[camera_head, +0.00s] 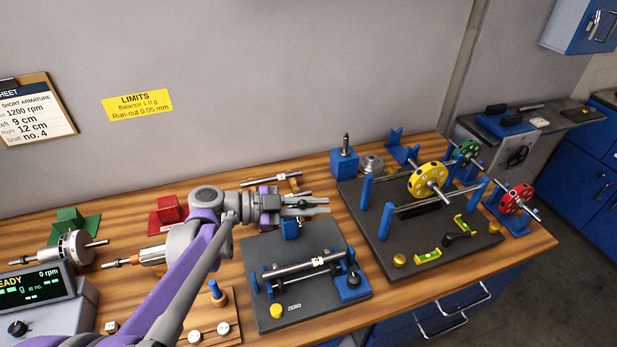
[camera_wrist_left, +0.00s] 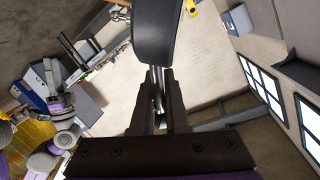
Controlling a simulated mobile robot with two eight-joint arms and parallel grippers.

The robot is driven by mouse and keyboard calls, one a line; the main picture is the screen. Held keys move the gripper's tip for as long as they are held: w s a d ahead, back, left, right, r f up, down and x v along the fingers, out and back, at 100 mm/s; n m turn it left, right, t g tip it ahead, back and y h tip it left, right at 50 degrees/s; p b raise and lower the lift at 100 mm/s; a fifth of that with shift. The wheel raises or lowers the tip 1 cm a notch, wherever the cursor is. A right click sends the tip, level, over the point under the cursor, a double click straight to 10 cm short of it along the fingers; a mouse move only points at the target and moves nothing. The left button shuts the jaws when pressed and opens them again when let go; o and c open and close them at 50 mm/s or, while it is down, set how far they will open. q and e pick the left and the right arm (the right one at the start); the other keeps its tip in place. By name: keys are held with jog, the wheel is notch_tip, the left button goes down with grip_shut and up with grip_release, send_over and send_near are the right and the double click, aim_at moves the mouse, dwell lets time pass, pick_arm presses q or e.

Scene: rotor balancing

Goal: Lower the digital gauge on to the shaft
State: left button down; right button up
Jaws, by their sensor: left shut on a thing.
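My left gripper (camera_head: 307,205) is above the back of the dark ZERO plate (camera_head: 310,307), pointing right. It is shut on a dark, rounded body with a thin silver stem, which I take for the digital gauge (camera_wrist_left: 160,40). The gauge fills the upper middle of the left wrist view, and its display face does not show. A silver shaft (camera_head: 292,269) with a white tag lies across blue supports on the plate, below and in front of the gripper. The gauge and shaft look apart. A blue part (camera_head: 290,229) stands just under the gripper. My right gripper does not show.
A blue block (camera_head: 352,287) with a black knob sits at the plate's right. A larger dark stand (camera_head: 390,257) with a yellow rotor (camera_head: 423,181) is to the right. A red block (camera_head: 166,217) and an armature (camera_head: 70,248) lie left. The space above the shaft is clear.

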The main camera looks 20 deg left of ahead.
pick_arm(q)
jog(key=shift+s+d+f+m+t+y+b, duration=0.35)
jog(key=shift+s+d+f+m+b, duration=0.8)
jog(key=shift+f, duration=1.5)
jog(key=shift+s+d+f+m+t+y+b, duration=0.35)
jog(key=shift+s+f+m, duration=0.5)
jog(key=shift+f+m, duration=1.2)
jog(key=shift+s+d+f+m+t+y+b, duration=0.25)
jog(key=shift+s+d+f+m+b, duration=0.65)
jog(key=shift+f, duration=2.3)
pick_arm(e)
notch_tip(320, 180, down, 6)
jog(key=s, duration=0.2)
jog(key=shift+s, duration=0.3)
pick_arm(q)
jog(key=shift+s+a, duration=0.1)
jog(key=shift+s, duration=0.05)
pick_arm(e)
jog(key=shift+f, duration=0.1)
pick_arm(q)
jog(key=c, duration=1)
grip_release()
jog(key=shift+f, duration=0.1)
jog(key=shift+o, duration=0.4)
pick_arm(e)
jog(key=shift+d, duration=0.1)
